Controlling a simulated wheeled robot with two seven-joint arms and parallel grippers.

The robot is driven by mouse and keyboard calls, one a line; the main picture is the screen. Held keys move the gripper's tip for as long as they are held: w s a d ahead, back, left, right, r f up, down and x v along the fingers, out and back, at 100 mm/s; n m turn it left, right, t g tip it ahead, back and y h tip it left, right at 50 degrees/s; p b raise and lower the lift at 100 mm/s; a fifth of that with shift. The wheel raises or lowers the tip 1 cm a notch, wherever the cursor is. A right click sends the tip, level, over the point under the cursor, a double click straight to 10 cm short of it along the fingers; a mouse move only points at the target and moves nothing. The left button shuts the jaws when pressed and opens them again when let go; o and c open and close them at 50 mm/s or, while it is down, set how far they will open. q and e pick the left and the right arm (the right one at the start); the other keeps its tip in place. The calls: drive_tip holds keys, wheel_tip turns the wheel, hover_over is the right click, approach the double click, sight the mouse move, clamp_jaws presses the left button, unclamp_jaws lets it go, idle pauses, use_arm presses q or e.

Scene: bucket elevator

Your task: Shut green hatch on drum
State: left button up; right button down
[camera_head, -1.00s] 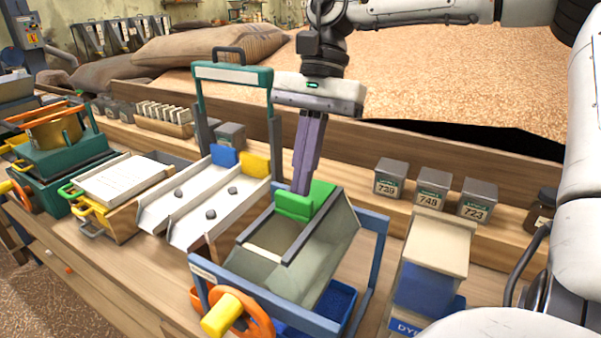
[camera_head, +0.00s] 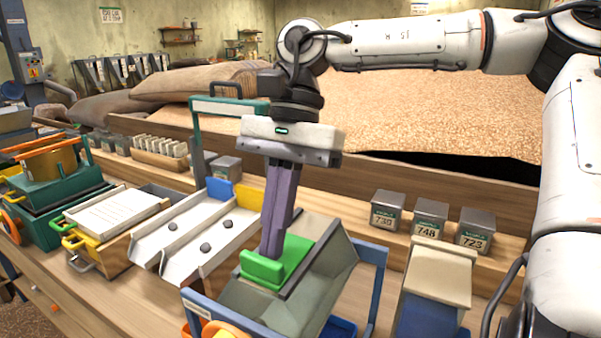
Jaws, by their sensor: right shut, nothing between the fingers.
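The drum (camera_head: 318,287) is a grey-green, many-sided body in a blue frame (camera_head: 375,290). The green hatch (camera_head: 292,254) lies between two dark rails on its top, with a raised green grip (camera_head: 261,269) at its near end. My right gripper (camera_head: 272,250) points down at the hatch. Its purple fingers are together and empty, with their tips at the far side of the raised grip, seemingly touching it. No opening shows in front of the hatch, but the grip and fingers hide part of the top. My left gripper is not in view.
A white two-lane chute (camera_head: 180,255) with dark pebbles stands close left of the drum. A cream-topped blue box (camera_head: 436,285) stands to the right. Sample tins (camera_head: 430,219) line the ledge behind. An orange wheel (camera_head: 222,329) shows at the drum's front.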

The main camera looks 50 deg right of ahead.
sight(288, 245)
drive_tip(key=d, duration=0.2)
drive_tip(key=d+p, duration=0.1)
drive_tip(key=shift+w+d+r, duration=0.25)
drive_tip(key=shift+w, duration=0.15)
drive_tip(key=v, duration=0.9)
drive_tip(key=shift+r, duration=0.3)
drive_tip(key=shift+s+d, duration=0.1)
